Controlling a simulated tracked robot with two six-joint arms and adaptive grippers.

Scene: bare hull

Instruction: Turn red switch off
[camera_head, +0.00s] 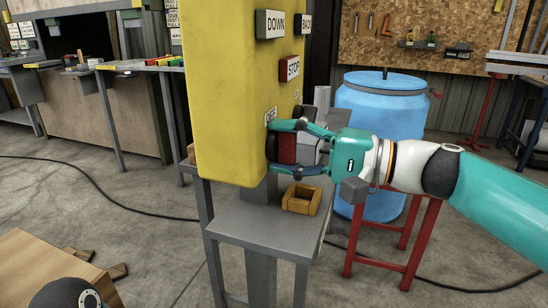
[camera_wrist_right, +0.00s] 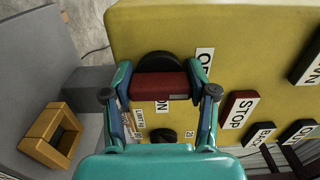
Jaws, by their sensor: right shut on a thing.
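The red switch (camera_head: 287,149) is a red handle on a dark round base, low on the side of the yellow control box (camera_head: 222,85). My right gripper (camera_head: 276,147) has one finger above and one below the handle and is shut on it. In the right wrist view the red handle (camera_wrist_right: 162,86) lies crosswise between the fingers of my right gripper (camera_wrist_right: 162,80). An OFF label (camera_wrist_right: 204,62), partly covered, is beside the dark base, and an ON label (camera_wrist_right: 162,105) shows by the handle. My left gripper is out of view.
A STOP button (camera_head: 290,68) and a DOWN button (camera_head: 270,24) are higher on the box. A small wooden box (camera_head: 301,198) sits on the grey stand (camera_head: 240,222) below.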

